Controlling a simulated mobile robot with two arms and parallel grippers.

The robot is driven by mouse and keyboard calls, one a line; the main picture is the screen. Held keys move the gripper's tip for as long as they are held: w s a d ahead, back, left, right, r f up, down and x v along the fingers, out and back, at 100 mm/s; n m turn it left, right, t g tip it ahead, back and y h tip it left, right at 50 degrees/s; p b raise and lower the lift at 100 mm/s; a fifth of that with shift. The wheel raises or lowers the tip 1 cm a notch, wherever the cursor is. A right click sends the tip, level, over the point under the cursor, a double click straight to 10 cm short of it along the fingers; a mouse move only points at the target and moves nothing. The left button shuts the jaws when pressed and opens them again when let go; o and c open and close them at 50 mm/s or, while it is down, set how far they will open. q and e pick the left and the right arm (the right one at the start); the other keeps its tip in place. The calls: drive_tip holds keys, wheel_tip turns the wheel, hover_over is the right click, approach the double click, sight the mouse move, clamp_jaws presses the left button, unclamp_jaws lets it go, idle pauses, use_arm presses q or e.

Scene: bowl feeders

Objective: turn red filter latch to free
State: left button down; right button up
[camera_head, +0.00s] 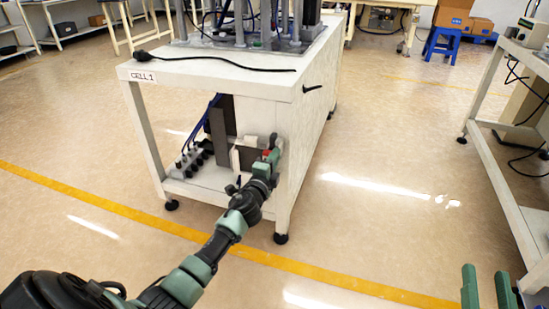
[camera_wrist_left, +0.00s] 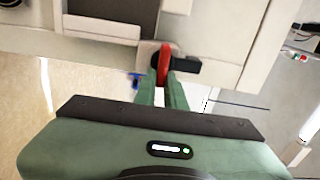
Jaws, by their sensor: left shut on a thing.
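The red filter latch (camera_wrist_left: 165,58) stands upright in the left wrist view, on the lower edge of a pale unit, with a black part beside its right side. My left gripper (camera_wrist_left: 162,84) has its green fingertips shut on the latch's lower part. In the head view my left gripper (camera_head: 272,158) reaches under the white bench, and only a small bit of the red latch (camera_head: 266,153) shows beside it. My right gripper (camera_head: 485,288) is at the bottom right of the head view, its two green fingers apart with nothing between them.
The bench marked CELL 1 (camera_head: 184,85) has its top above my left arm and a leg (camera_head: 282,205) close to the gripper. Black connectors (camera_head: 189,160) and blue hoses are left of it. Another bench (camera_head: 505,185) stands at the right. The floor between is clear.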

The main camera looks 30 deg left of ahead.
use_arm(q)
drive_tip(key=shift+f+m, duration=0.1)
drive_tip(key=shift+m, duration=0.2)
drive_tip(key=c, duration=1.5)
unclamp_jaws()
use_arm(e)
drive_tip(key=shift+r, duration=0.1)
